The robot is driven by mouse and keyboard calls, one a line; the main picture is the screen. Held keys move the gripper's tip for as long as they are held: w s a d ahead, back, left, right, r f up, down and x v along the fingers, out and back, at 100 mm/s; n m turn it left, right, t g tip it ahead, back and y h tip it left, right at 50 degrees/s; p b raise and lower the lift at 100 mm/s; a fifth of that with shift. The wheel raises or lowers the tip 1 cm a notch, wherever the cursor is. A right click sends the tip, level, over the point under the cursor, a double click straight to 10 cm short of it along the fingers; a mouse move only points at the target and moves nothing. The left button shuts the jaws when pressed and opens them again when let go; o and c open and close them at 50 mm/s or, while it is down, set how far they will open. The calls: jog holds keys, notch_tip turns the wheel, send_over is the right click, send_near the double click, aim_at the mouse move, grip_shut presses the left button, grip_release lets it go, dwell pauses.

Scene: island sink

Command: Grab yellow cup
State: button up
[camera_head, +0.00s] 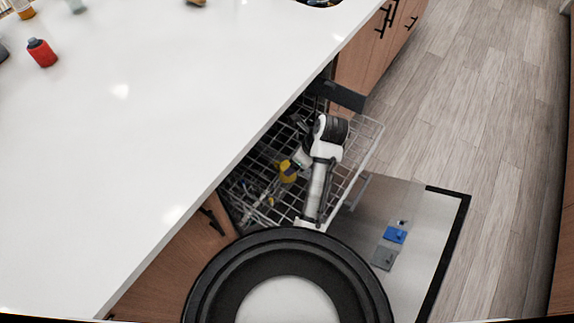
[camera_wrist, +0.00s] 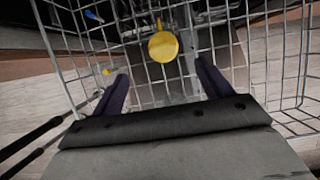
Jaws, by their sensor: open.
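The yellow cup (camera_head: 287,172) is in the wire dishwasher rack (camera_head: 372,140), beside my gripper (camera_head: 296,164). In the wrist view the cup (camera_wrist: 163,46) shows as a round yellow shape at the upper middle. My gripper's two dark fingers (camera_wrist: 161,67) are spread, one to the left and one to the right below the cup. Nothing is between them but rack wires, and the cup is just beyond the fingertips. Whether a finger touches the cup or the wires cannot be told.
The white countertop (camera_head: 130,150) overhangs the rack on the left. The open dishwasher door (camera_head: 425,225) lies below it, with wood floor (camera_head: 480,110) clear to the right. A red bottle (camera_head: 42,53) stands on the counter, far from the arm.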

jog(key=x, duration=0.6)
jog(key=shift+a+f, duration=0.1)
jog(key=shift+f, duration=0.15)
jog(key=shift+w+d+p+x, duration=0.15)
jog(key=shift+p+x, duration=0.2)
jog(key=shift+x, duration=0.95)
jog(key=shift+w+d+p+x, duration=0.1)
jog(key=shift+p+x, duration=0.25)
jog(key=shift+x, duration=1)
jog(key=shift+c, duration=0.4)
jog(key=c, duration=1)
